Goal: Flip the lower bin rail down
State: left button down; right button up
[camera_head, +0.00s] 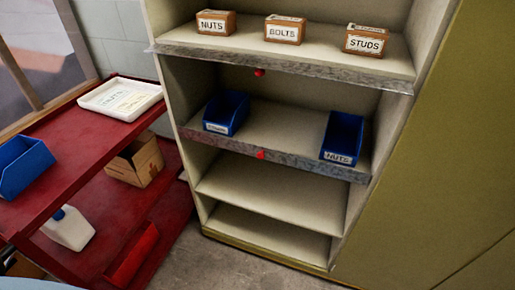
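The lower bin rail (300,163) is a grey metal strip along the front edge of the middle shelf. A red knob (261,155) sits near its middle, on the strip's face. Two blue bins stand on the shelf behind it, one at the left (227,112) and one at the right (343,137); their front labels show above the strip. The upper bin rail (300,67) is a similar strip on the shelf above, with a red knob (259,72) at its lower edge. Neither gripper is in view.
Small brown boxes marked NUTS (215,23), BOLTS (285,30) and STUDS (366,41) stand on the upper shelf. Two lower shelves are empty. A red cart (75,143) with a white tray (120,98) and blue bin (22,165) stands left. An olive panel (440,150) is right.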

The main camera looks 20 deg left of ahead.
aim_at(317, 166)
jog(key=z, duration=0.4)
jog(key=k, duration=0.55)
jog(key=z, duration=0.15)
jog(key=i, duration=1.15)
jog(key=u, duration=1.4)
jog(key=i, duration=0.15)
